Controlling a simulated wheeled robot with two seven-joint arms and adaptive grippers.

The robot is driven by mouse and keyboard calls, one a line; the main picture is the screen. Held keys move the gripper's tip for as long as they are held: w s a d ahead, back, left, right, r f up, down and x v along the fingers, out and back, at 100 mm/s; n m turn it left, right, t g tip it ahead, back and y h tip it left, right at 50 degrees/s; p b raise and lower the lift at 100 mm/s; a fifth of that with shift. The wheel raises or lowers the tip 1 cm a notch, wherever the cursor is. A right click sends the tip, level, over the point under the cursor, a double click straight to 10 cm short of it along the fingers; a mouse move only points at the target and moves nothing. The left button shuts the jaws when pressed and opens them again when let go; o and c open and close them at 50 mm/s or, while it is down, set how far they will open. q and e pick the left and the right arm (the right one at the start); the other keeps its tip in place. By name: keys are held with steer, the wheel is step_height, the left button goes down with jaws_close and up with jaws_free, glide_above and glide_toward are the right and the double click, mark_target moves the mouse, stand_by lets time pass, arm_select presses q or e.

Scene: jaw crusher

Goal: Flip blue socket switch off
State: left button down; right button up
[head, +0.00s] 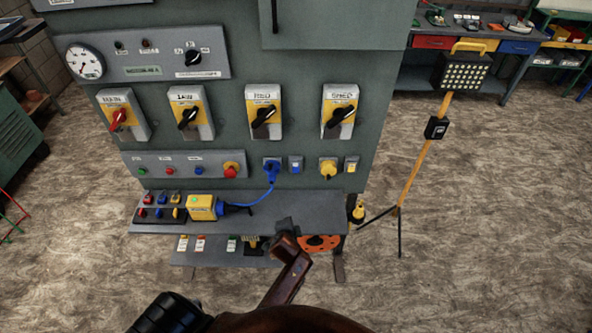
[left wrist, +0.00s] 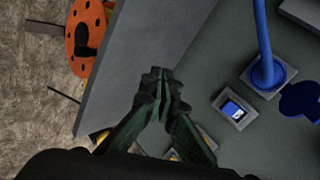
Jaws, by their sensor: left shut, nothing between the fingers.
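The blue socket switch (head: 295,164) is a small blue-framed rocker on the grey-green panel, just right of the blue socket with its plug (head: 272,168). In the left wrist view the switch (left wrist: 233,110) shows a white and dark blue rocker, with the blue plug (left wrist: 268,73) beside it. I cannot tell its rocker position for sure. My right gripper is not in view.
A yellow socket (head: 327,169) and its switch (head: 351,165) sit right of the blue pair. A blue cable runs to a yellow box (head: 202,207) on the shelf (head: 310,207). Rotary switches line the panel above. An orange disc (head: 320,243) is below the shelf.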

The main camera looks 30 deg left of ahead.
arm_select(q)
steer(key=w+r+m+t+y, duration=0.1)
steer(key=w+r, duration=0.2)
steer(key=r, duration=0.4)
steer(key=w+r+m+t+p, duration=0.1)
steer(key=w+r, duration=0.2)
steer(key=r, duration=0.4)
steer(key=shift+w+r+m+y, duration=0.25)
steer(key=shift+w+m+y, duration=0.1)
steer(key=shift+m+y, duration=0.05)
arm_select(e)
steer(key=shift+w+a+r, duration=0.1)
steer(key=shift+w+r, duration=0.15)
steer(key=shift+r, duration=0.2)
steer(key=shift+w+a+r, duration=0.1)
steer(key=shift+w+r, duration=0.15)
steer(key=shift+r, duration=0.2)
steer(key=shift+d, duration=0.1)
arm_select(q)
glide_toward(297, 171)
steer(key=x, duration=0.5)
steer(key=shift+w+a, duration=0.15)
steer(key=shift+w, duration=0.05)
steer(key=shift+w+a+f, duration=0.25)
steer(key=shift+w+f, duration=0.1)
steer(key=shift+w, duration=0.2)
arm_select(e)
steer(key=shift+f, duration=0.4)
